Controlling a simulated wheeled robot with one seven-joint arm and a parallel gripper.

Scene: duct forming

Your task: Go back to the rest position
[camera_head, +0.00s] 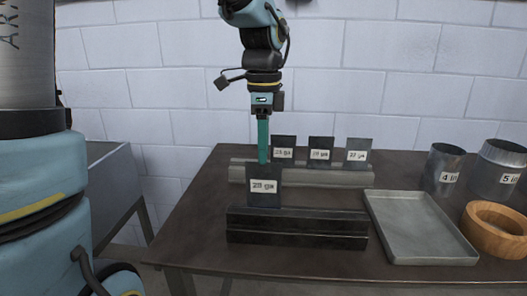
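My gripper (263,158) points straight down above the table, with its teal fingers seen edge-on as one narrow strip. The fingertips end at the top edge of a dark sheet sample labelled "28 ga" (264,199). I cannot tell whether they touch it, are behind it or are closed on it. This sample stands upright in the front black slotted holder (298,232), toward its left end. The finger gap is hidden.
A grey rear rack (330,177) has three upright labelled samples (320,149). To the right are an empty metal tray (418,222), metal cylinders labelled "4 in" (443,165) and "5 in" (497,170), and a wooden ring (497,228). The dark table (195,225) is clear at front left.

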